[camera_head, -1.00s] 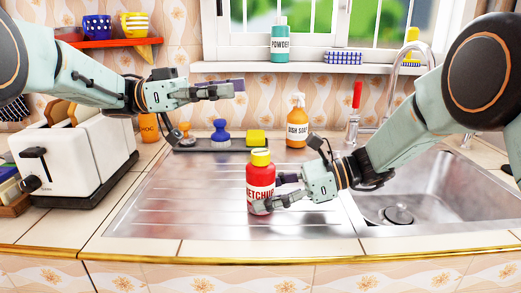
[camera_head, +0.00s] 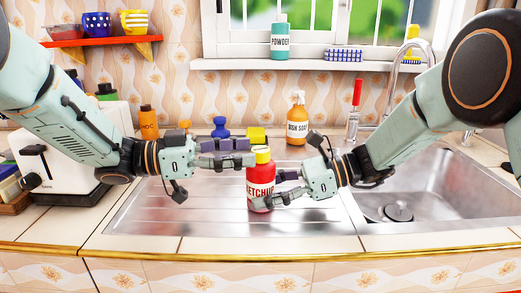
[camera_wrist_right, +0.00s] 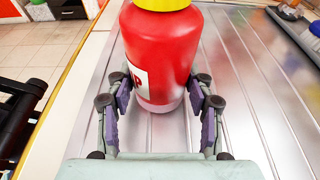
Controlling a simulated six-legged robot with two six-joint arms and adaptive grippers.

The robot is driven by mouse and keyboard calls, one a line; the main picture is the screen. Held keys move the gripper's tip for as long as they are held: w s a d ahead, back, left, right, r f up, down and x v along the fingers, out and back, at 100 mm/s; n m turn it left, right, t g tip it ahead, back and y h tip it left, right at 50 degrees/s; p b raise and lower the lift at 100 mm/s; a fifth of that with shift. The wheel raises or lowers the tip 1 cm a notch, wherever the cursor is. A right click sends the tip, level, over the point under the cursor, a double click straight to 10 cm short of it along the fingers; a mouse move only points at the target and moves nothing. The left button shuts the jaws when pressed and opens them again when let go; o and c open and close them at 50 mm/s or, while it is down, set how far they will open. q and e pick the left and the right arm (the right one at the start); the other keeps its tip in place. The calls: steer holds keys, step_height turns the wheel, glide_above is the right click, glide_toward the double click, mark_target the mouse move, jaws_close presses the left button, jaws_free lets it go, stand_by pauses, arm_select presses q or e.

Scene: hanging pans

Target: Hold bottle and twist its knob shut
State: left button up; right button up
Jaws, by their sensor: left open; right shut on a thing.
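The red ketchup bottle (camera_head: 259,188) stands upright on the metal drainboard. Its yellow knob (camera_head: 261,151) is on top. My right gripper (camera_head: 272,188) is shut around the bottle's lower body from the right. In the right wrist view the bottle (camera_wrist_right: 162,55) sits between the purple-padded fingers, and the knob (camera_wrist_right: 162,4) is cut off by the top edge. My left gripper (camera_head: 250,152) is open, with its fingertips beside the knob at about its height. I cannot tell whether they touch it.
The sink basin (camera_head: 430,190) is on the right. A white toaster (camera_head: 50,170) is on the left, partly behind my left arm. The drainboard's front (camera_head: 200,222) is clear.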

mark_target(261, 149)
arm_select(q)
steer(key=shift+w+d, duration=0.2)
steer(key=shift+d, duration=0.9)
steer(key=shift+w+d, duration=0.2)
steer(key=shift+d, duration=0.85)
jaws_close()
